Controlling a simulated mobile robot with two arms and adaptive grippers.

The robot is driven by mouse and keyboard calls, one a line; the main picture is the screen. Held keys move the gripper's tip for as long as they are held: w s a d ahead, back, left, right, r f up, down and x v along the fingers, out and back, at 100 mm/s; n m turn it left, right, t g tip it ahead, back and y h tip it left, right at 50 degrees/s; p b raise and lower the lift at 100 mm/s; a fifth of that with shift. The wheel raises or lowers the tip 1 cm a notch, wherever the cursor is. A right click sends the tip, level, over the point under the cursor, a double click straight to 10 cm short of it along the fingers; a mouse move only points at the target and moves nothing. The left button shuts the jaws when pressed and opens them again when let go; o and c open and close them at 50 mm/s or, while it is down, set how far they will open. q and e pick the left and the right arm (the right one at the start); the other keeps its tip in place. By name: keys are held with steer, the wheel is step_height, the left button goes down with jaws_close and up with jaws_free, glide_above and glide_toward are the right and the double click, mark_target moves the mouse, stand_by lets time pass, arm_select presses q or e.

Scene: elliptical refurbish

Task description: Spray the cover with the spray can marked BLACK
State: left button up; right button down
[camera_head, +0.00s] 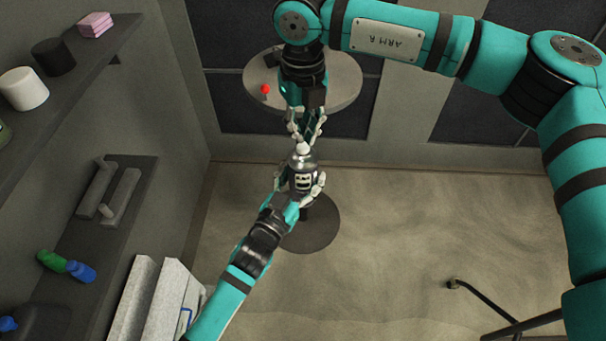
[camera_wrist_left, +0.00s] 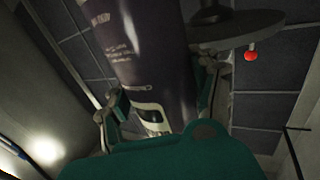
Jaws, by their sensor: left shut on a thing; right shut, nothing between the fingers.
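A dark spray can (camera_head: 300,162) with a pale cap or nozzle stands upright in my left gripper (camera_head: 299,186), whose fingers are shut around its body. In the left wrist view the can (camera_wrist_left: 148,55) fills the middle, with a finger on each side; its small lettering is too blurred to read, so I cannot tell whether it says BLACK. My right gripper (camera_head: 306,134) points down just above the can's top, with its fingers close together and nothing between them. I cannot tell whether they touch the nozzle. I cannot identify the cover in either view.
A round grey table (camera_head: 345,85) stands behind the grippers, with a small red ball (camera_head: 265,89) at its left. Open floor (camera_head: 410,230) lies to the right.

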steer(key=shift+r, duration=1.15)
steer(key=shift+r, duration=0.1)
step_height(320, 180, up, 12)
stand_by(0.6)
